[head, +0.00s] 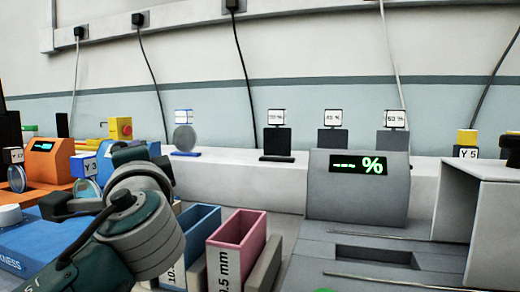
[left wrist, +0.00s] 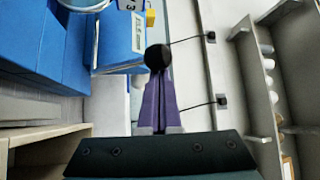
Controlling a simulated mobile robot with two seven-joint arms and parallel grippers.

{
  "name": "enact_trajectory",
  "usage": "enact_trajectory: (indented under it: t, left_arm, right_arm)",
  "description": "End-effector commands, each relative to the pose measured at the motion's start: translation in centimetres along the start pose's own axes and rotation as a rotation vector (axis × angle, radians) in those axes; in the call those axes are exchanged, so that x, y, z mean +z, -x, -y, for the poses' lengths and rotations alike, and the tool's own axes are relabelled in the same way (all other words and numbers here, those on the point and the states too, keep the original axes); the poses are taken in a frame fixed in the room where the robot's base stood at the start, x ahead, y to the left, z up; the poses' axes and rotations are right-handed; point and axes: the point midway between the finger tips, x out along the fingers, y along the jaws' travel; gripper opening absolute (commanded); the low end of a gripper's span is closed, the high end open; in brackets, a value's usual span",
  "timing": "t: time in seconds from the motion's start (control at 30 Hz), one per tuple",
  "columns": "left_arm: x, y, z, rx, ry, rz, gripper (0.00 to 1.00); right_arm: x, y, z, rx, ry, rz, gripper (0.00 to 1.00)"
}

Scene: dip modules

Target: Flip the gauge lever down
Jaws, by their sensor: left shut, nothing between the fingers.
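The blue gauge (head: 40,245), with "...KNESS" lettering on its front, stands at the lower left of the head view. Its blue body (left wrist: 118,40) fills the upper left of the left wrist view. A round black knob (left wrist: 158,56), apparently the gauge lever's end, shows beyond my left fingertips. My left gripper (left wrist: 160,76) is shut and empty, its purple fingers pointing at the knob. I cannot tell whether they touch it. In the head view my left arm covers the gauge's right side, and the fingers cannot be made out. My right gripper is not in view.
Blue and pink bins (head: 238,238) stand right of my left arm. A grey console (head: 357,205) with a green "%" display is farther right. An orange device (head: 48,162) and a lens marked Y 3 (head: 87,190) stand behind the gauge.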

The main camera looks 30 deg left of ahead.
Motion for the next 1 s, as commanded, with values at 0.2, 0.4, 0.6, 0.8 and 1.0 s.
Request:
enact_trajectory:
  t: [0.2,0.4,0.6,0.8,1.0]
  left_arm:
    - [0.0,0.0,0.0,0.0,0.0,0.0,0.0]
    - [0.0,0.1,0.0,0.0,0.0,0.0,0.0]
    - [0.0,1.8,-0.2,0.003,0.001,-0.002,0.0]
    - [0.0,5.7,-0.3,0.005,0.002,-0.001,0.0]
    - [0.0,8.8,-0.2,0.003,0.0,-0.001,0.0]
  right_arm:
    - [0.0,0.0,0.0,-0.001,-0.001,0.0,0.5]
    - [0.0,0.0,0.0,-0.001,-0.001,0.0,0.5]
    - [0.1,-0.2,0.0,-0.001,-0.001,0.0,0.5]
    - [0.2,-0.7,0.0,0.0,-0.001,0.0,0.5]
    - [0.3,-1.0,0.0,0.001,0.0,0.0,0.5]
